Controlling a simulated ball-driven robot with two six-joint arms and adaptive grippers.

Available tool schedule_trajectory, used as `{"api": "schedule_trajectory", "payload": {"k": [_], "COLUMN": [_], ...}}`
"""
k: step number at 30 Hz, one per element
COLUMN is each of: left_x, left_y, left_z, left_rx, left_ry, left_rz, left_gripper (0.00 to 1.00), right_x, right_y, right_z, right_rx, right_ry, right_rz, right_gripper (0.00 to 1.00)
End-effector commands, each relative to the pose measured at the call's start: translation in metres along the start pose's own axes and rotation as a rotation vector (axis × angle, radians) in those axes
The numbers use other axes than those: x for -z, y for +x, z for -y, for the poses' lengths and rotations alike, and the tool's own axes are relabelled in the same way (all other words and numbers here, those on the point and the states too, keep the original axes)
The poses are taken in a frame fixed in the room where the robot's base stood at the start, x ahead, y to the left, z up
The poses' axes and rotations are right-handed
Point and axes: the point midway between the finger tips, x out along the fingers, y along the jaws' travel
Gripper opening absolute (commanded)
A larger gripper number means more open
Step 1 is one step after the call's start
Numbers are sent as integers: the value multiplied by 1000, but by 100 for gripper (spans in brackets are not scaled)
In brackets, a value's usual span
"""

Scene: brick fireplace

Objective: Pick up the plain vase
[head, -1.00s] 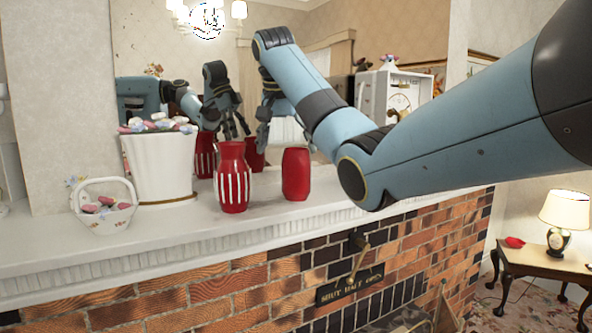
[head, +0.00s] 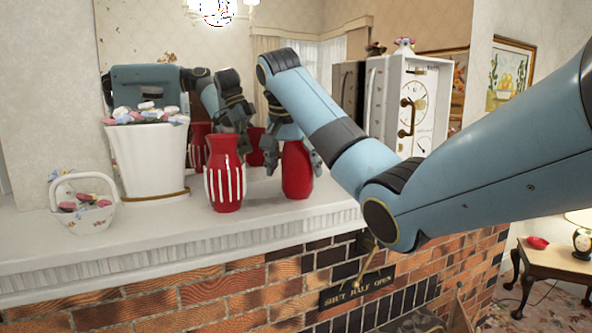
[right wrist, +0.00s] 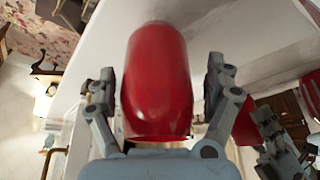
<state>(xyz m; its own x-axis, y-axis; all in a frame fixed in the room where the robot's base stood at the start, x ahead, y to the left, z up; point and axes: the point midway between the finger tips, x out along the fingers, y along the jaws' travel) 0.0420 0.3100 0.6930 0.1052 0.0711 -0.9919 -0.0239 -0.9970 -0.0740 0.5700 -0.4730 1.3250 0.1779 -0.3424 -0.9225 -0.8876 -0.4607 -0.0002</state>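The plain vase (head: 297,175) is solid red and stands upright on the white mantel. My right gripper (head: 291,150) is over its upper part, with fingers on either side that hide its top. In the right wrist view the plain vase (right wrist: 158,85) lies between the two open fingers of the right gripper (right wrist: 160,82). A gap shows between the vase and each finger. The red vase with white stripes (head: 225,175) stands just left of it. My left gripper is not in view.
A white planter (head: 148,160) with pebble-like pieces and a small white basket (head: 85,217) stand farther left on the mantel (head: 130,232). A mirror behind reflects the vases and my arm. The mantel's front edge drops to brick.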

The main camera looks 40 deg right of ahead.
Motion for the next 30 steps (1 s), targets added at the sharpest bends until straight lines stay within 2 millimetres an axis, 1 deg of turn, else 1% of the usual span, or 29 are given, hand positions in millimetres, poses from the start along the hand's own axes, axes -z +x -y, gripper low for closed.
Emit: {"api": "schedule_trajectory", "payload": {"k": [1, 4, 12, 14, 17, 23, 30], "left_x": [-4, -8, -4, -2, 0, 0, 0], "left_y": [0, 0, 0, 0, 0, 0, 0], "left_z": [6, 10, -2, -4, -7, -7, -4], "left_rx": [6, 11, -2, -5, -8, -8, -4], "left_ry": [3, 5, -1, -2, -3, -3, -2], "left_rz": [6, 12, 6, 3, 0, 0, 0], "left_gripper": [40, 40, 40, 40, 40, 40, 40], "right_x": [0, 0, 0, 0, 0, 2, 15], "right_y": [0, 0, 1, 1, 0, -1, -11], "right_z": [0, 0, 0, 0, 0, 0, -1], "right_rx": [-1, -1, -2, -2, -1, -1, 1], "right_ry": [0, 0, 0, 0, 0, 0, -1], "right_rz": [0, 0, 1, 1, 0, -1, -2], "right_gripper": [76, 63, 28, 21, 21, 21, 21]}}
